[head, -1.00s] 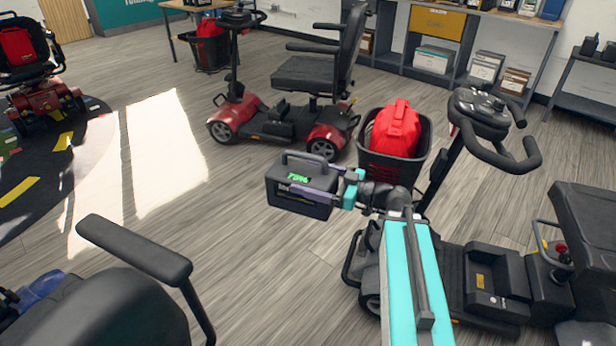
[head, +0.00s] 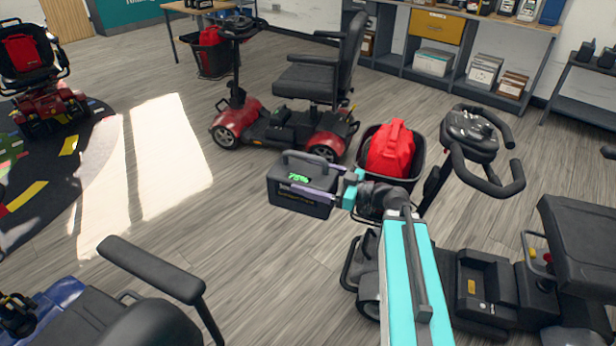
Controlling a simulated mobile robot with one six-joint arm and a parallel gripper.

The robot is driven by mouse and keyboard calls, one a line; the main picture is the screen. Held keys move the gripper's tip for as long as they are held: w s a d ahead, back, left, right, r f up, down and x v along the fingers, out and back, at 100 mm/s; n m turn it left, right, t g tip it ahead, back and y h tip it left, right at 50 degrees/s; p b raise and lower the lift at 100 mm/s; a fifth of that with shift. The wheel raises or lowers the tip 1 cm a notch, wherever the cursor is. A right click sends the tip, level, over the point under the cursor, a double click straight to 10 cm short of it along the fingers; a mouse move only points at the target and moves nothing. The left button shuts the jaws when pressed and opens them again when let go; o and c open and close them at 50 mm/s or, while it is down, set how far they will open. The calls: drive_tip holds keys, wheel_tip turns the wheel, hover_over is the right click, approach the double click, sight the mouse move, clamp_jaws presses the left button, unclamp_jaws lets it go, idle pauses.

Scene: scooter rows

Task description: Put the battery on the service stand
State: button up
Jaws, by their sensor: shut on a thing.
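The battery (head: 300,199) is a dark grey box with a carry handle on top and a green lit display that appears to read 75%. My gripper (head: 318,190) is shut on it, with purple fingers along its sides, and holds it up above the wood floor. The battery looks roughly level. No service stand can be clearly made out in this view.
A scooter (head: 470,270) with a red bag (head: 391,148) in its basket stands close at right. A red scooter (head: 285,110) stands behind the battery. A chair armrest (head: 150,270) is at lower left. Shelving (head: 465,45) lines the back wall. Floor at centre left is clear.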

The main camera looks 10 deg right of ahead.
drive_tip(key=shift+r+p, duration=3.85)
drive_tip(key=shift+p, duration=0.65)
drive_tip(key=shift+s, duration=0.15)
